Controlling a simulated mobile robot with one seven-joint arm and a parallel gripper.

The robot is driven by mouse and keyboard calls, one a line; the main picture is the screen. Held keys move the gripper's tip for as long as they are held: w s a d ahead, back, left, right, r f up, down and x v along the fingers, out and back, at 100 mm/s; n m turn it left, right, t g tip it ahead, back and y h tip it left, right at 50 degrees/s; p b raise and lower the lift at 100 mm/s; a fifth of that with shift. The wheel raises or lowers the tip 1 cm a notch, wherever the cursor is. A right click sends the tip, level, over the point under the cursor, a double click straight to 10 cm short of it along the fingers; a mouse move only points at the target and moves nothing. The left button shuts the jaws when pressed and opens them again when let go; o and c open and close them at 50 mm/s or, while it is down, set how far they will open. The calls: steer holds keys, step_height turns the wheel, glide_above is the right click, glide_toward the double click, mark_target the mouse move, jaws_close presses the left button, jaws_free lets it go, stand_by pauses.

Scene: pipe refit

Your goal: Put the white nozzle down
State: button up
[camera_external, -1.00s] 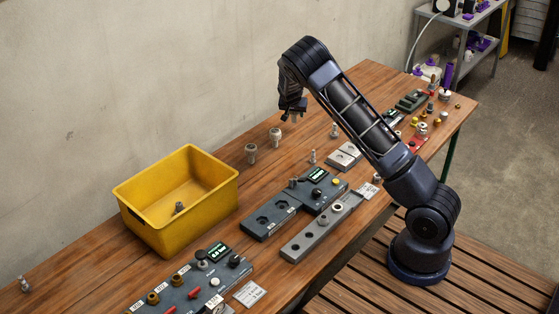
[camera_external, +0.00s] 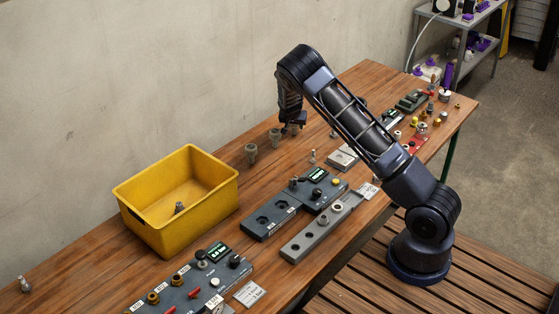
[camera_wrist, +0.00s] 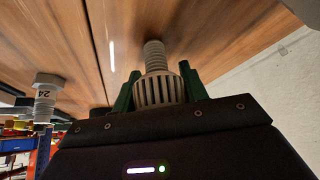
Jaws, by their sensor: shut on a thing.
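The white nozzle (camera_wrist: 154,72) is between the green fingers of my gripper (camera_wrist: 160,88) in the wrist view. It has a ribbed, slotted collar near the fingers and a narrower threaded end pointing away, toward the wooden bench (camera_wrist: 215,35). In the external view my gripper (camera_external: 293,122) is low over the back of the bench, right of two standing grey fittings. The nozzle is mostly hidden by the gripper there, and I cannot tell whether it touches the wood.
Two grey fittings (camera_external: 250,153) (camera_external: 275,138) stand left of my gripper. A yellow bin (camera_external: 180,235) holds a small grey part. Grey fixture blocks (camera_external: 270,218) lie toward the front. Bare wood lies around the standing fittings. A fitting marked 24 (camera_wrist: 45,97) shows in the wrist view.

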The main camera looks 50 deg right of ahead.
steer(key=o, duration=1)
steer(key=s+a+r+n+y, duration=0.2)
steer(key=s+a+r, duration=0.65)
steer(key=r, duration=0.35)
steer(key=s+a+r+n+y, duration=0.2)
steer(key=s+a+r, duration=0.6)
steer(key=s+r, duration=0.25)
steer(key=s+a+r+n+y, duration=0.2)
steer(key=s+a+r, duration=0.7)
steer(key=r, duration=0.3)
steer(key=s+a+r+n, duration=0.1)
steer(key=s+a+n, duration=0.1)
steer(key=s, duration=0.6)
steer(key=s+a+r+n, duration=0.2)
steer(key=s+a, duration=0.1)
steer(key=s, duration=0.6)
steer(key=s+a+r+n+t, duration=0.1)
steer(key=s+a+r+n, duration=0.1)
steer(key=s, duration=0.6)
steer(key=shift+s+a+r, duration=0.15)
steer(key=shift+s+a, duration=0.15)
steer(key=shift+a, duration=0.4)
